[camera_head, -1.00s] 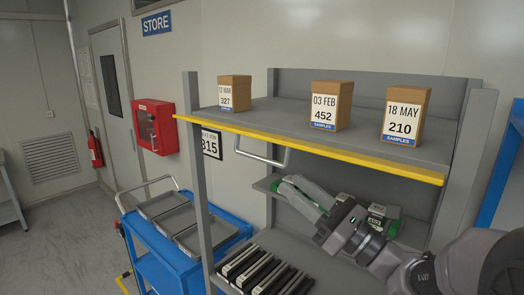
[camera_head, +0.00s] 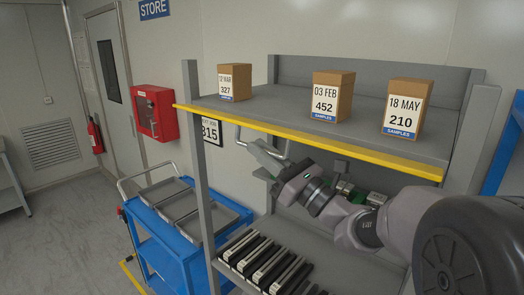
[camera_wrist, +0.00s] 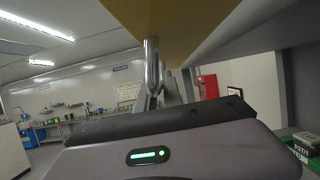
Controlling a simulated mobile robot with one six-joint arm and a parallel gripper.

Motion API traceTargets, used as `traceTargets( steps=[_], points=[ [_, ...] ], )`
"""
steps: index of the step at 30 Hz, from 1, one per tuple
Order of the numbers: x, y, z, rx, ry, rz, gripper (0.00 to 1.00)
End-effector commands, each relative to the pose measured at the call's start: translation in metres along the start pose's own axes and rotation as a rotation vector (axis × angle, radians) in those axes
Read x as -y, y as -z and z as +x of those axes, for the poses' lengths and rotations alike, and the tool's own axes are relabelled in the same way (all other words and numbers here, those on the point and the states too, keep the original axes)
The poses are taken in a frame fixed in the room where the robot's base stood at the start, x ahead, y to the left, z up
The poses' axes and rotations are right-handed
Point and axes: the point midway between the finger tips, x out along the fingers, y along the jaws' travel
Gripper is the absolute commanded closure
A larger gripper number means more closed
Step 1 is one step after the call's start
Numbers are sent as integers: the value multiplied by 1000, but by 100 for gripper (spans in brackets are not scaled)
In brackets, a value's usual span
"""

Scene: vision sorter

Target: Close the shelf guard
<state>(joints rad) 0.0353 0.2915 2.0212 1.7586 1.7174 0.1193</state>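The shelf guard appears as a long yellow bar (camera_head: 330,149) along the front edge of the upper shelf. A metal U-shaped handle (camera_head: 240,140) hangs below it, left of its middle. My gripper (camera_head: 264,155) is under the shelf edge at the handle's lower bar, with the arm reaching in from the right. In the wrist view, the handle (camera_wrist: 152,62) is straight ahead of the gripper (camera_wrist: 163,92), under the yellow surface (camera_wrist: 195,25). The fingertips are small and overlap the handle. I cannot tell whether they grip it.
Boxes stand on the upper shelf: 12 MAR (camera_head: 234,83), 03 FEB (camera_head: 332,97) and 18 MAY (camera_head: 407,108). Several dark-and-white items (camera_head: 262,262) fill the lower shelf. A grey post (camera_head: 198,170) bounds the shelf at left. A blue cart (camera_head: 180,245) stands beyond it.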

Motion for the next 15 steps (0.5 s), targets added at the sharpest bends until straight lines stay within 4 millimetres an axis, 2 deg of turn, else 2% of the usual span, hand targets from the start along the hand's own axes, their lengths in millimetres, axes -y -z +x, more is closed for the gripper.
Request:
traceTargets(
  steps=[8,15],
  points=[
    [0,-1,0,0,3,7,100],
    [-4,-10,4,-1,35,86,100]
  ],
)
